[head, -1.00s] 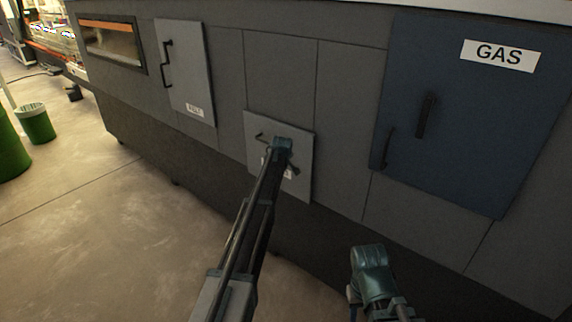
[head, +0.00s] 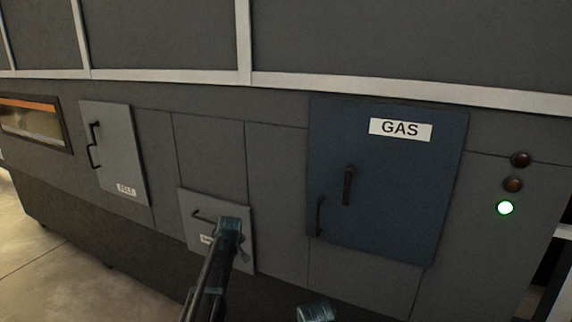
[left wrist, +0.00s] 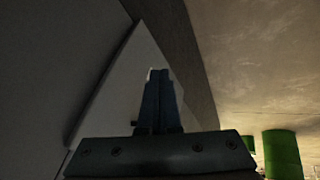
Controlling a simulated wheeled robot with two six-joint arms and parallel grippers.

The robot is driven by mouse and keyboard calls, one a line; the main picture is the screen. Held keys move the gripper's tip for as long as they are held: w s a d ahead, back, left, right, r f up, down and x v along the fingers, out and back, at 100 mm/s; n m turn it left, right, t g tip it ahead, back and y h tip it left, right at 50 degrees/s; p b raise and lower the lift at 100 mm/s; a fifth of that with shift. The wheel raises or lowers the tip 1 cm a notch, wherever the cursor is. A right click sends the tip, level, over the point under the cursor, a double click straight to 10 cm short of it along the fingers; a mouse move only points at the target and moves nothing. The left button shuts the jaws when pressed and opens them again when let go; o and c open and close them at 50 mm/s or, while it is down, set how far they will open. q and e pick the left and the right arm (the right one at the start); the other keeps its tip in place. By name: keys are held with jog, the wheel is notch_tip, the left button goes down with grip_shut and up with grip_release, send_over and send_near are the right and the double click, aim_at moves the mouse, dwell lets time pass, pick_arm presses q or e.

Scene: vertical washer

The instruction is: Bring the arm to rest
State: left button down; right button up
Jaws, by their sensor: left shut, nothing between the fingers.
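My left gripper (head: 229,228) overlaps the small light grey door (head: 200,237) low on the machine in the head view. That door has a dark handle (head: 207,216) and a label partly hidden by the gripper. In the left wrist view the two dark fingers (left wrist: 159,100) are together with nothing between them, in front of a pale panel (left wrist: 128,85). I cannot tell whether they touch it. Only the top of my right gripper (head: 315,312) shows at the bottom edge of the head view, and its fingers cannot be made out.
A blue GAS door (head: 385,180) and another light grey door (head: 118,155) are closed on the dark machine front. In the wrist view, open floor (left wrist: 262,60) and a green bin (left wrist: 282,152) lie right.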

pick_arm(q)
jog(key=s+d+f+m+g, duration=0.1)
jog(key=s+d+m, duration=0.3)
jog(key=s, duration=0.9)
jog(key=s+d+f+m+g, duration=0.1)
jog(key=s+d+m+g, duration=0.2)
jog(key=s, duration=1.1)
jog(key=s+d+f+m+g, duration=0.1)
jog(key=s+d+m+g, duration=0.1)
jog(key=s+d+m, duration=0.4)
jog(key=s+d, duration=0.4)
jog(key=s, duration=0.4)
jog(key=shift+d+m, duration=0.15)
jog(key=shift+m, duration=0.15)
jog(key=shift+d, duration=0.1)
